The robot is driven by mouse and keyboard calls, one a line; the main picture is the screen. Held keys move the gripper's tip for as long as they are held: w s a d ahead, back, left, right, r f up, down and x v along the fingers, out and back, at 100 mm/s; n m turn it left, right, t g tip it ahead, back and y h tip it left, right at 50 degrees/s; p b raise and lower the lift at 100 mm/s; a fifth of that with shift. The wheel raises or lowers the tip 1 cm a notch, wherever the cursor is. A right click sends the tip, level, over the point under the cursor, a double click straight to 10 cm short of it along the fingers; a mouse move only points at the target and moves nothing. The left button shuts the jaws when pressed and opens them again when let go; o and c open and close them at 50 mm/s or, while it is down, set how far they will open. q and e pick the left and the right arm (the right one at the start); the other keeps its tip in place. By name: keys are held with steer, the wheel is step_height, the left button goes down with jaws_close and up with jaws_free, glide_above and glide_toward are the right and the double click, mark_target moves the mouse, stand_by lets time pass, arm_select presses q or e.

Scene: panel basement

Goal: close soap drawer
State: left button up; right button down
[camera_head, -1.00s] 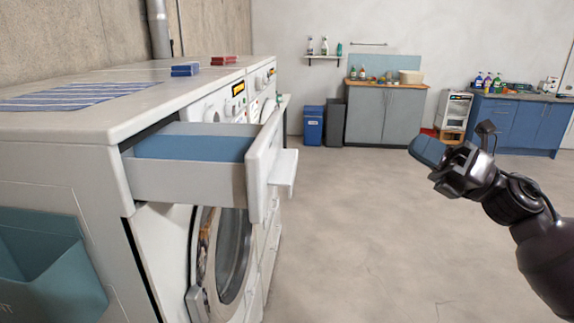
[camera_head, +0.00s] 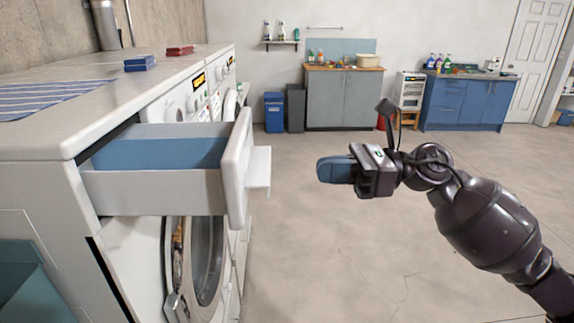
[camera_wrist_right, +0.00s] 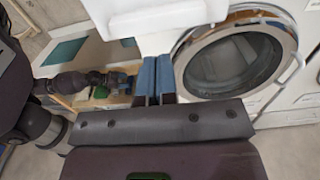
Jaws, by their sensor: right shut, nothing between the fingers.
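The soap drawer (camera_head: 155,189) is pulled far out of the near white washing machine (camera_head: 45,186), with its blue inside showing. Its white front panel (camera_head: 236,168) has a handle ledge (camera_head: 259,170) facing right. My right gripper (camera_head: 322,170) is shut and empty, to the right of the drawer front at about handle height, with a gap between them. In the right wrist view its blue fingers (camera_wrist_right: 156,78) are together, below the white drawer front (camera_wrist_right: 165,16) in the picture. My left gripper is not seen in the head view.
The round washer door (camera_head: 205,262) is below the drawer. A blue box (camera_head: 140,63), a red box (camera_head: 180,50) and a striped cloth (camera_head: 40,98) lie on the machine tops. The floor to the right is clear; cabinets (camera_head: 343,98) stand at the back wall.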

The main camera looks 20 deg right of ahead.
arm_select(q)
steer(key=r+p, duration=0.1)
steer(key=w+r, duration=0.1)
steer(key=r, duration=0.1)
steer(key=shift+p, duration=0.35)
arm_select(e)
steer(key=x, duration=0.7)
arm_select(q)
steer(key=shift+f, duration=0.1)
arm_select(e)
steer(key=shift+w+a, duration=0.1)
